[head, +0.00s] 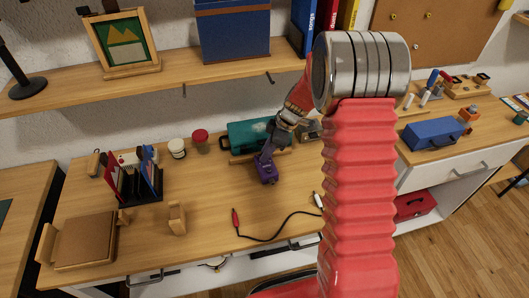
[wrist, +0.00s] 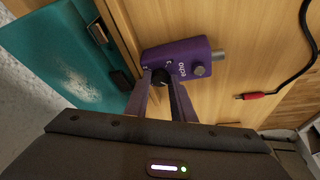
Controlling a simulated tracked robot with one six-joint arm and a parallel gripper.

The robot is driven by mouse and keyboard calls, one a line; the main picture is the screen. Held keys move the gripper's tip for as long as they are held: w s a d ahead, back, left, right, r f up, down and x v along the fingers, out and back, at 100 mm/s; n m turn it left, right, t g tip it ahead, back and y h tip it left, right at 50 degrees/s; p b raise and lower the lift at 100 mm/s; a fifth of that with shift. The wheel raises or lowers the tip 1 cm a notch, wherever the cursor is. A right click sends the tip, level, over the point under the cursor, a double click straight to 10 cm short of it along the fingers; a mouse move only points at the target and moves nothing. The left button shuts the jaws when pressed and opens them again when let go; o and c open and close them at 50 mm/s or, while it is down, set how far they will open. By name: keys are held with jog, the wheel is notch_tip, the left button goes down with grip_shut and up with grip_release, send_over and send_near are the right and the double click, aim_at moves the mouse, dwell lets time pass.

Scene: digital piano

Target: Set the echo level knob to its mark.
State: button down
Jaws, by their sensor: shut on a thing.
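The purple echo box (wrist: 185,52) lies on the wooden desk with white lettering on its top. It also shows in the head view (head: 267,174). Its black echo level knob (wrist: 160,79) sits near the left end of the top. My gripper (wrist: 160,82) comes down on the box, one finger on each side of the knob, shut on it. My gripper also shows in the head view (head: 264,156), over the box. A grey round button (wrist: 199,71) is right of the knob. The knob's pointer and its mark are too small or hidden to tell.
A teal case (head: 240,133) stands just behind the box, also close on the left in the wrist view (wrist: 75,60). A black cable with a red plug (head: 235,217) lies in front. A book rack (head: 150,198) stands left.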

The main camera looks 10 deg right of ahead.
jog(key=c, duration=1.5)
grip_release()
jog(key=v, duration=1.3)
jog(key=shift+d+r, duration=0.2)
jog(key=shift+r, duration=0.1)
